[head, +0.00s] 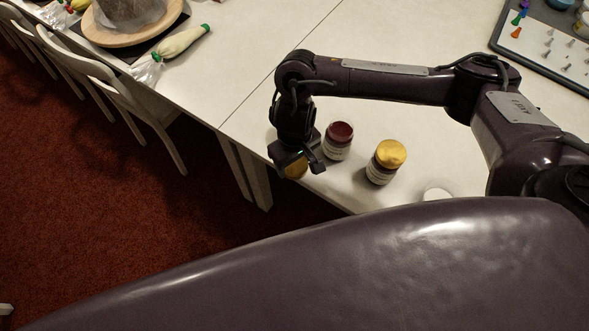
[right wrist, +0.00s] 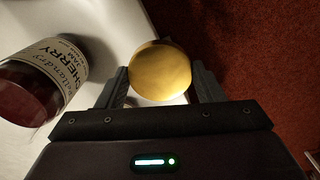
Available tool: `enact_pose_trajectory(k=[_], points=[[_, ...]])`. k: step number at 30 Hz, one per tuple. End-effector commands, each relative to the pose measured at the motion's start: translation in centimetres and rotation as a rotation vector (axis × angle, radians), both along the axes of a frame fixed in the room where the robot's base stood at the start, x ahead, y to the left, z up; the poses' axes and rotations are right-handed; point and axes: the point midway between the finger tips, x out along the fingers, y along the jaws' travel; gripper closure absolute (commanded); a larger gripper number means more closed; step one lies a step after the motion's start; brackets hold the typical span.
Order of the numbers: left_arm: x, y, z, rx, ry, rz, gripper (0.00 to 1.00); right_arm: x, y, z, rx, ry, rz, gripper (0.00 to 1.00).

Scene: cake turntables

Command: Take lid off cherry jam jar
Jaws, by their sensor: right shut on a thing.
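The cherry jam jar (head: 338,141) stands open on the table near its front edge, dark red jam showing at its top. In the right wrist view the jar (right wrist: 42,82) is at the left, with "CHERRY" on its label. My right gripper (head: 302,168) is shut on a gold lid (head: 297,169), to the left of the jar and apart from it. The lid (right wrist: 160,72) sits between both fingers in the right wrist view, near or past the table edge. My left gripper is not in view.
A second jar with a yellow-gold lid (head: 386,161) stands right of the cherry jar. A white round thing (head: 437,194) is partly hidden farther right. A piping bag (head: 184,41) and turntable (head: 133,33) are at the upper left. The table's middle is clear.

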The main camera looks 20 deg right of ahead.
Motion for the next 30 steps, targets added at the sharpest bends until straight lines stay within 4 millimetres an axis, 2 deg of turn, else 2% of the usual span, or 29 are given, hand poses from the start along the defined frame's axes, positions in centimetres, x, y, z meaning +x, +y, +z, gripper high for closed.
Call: enact_pose_trajectory(k=[9, 20, 21, 26, 30], points=[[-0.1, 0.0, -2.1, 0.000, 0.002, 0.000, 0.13, -0.1, 0.1, -3.9, 0.001, 0.003, 0.000, 0.66], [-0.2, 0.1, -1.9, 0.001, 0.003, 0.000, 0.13, 0.0, 0.0, -4.0, 0.000, 0.002, -0.001, 0.66], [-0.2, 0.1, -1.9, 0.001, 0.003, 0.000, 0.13, 0.0, 0.0, -4.1, 0.000, 0.002, -0.001, 0.38], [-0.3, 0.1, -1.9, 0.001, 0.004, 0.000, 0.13, 0.0, 0.0, -4.1, 0.000, 0.001, 0.000, 0.17], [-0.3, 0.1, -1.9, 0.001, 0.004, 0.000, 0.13, 0.0, 0.0, -4.1, 0.000, 0.001, 0.000, 0.17]])
